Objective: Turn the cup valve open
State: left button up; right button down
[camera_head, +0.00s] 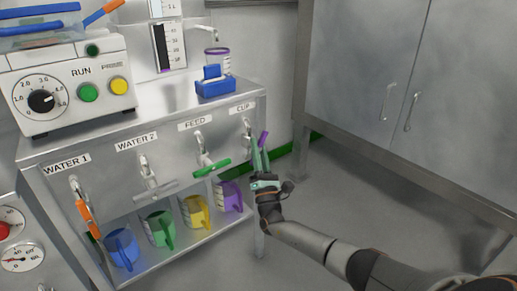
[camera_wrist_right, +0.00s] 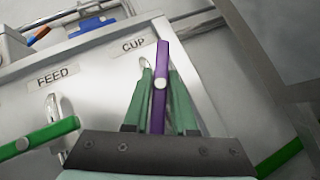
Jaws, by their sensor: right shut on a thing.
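The cup valve is the rightmost one on the panel, under the CUP label (camera_head: 243,107). Its purple handle (camera_head: 264,138) shows above my right gripper (camera_head: 257,152). In the right wrist view, the purple handle (camera_wrist_right: 162,60) stands nearly upright in the picture. It lies between the two green fingers of my right gripper (camera_wrist_right: 159,78), which is shut on it. The lower end of the handle is hidden by the gripper. The CUP label also shows in the right wrist view (camera_wrist_right: 133,45). My left gripper is in neither view.
The feed valve's green handle (camera_head: 212,168) is just left. Water 2's grey handle (camera_head: 155,189) and Water 1's orange handle (camera_head: 88,218) are further left. Several coloured jugs, including a purple jug (camera_head: 230,195), stand below. A steel cabinet (camera_head: 370,60) stands right; floor between is clear.

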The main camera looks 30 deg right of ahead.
jog(key=n+t+y, duration=0.1)
jog(key=n+y, duration=0.4)
jog(key=n, duration=0.1)
jog(key=n+t+y, duration=0.2)
jog(key=n+y, duration=0.4)
jog(key=shift+n+y, duration=0.5)
jog(key=shift+n, duration=0.1)
jog(key=c, duration=0.8)
grip_release()
jog(key=shift+s+f, duration=0.1)
jog(key=a+v, duration=0.1)
jog(key=v, duration=1.1)
jog(key=shift+d, duration=0.5)
jog(key=shift+s+f, duration=0.1)
jog(key=shift+f, duration=0.05)
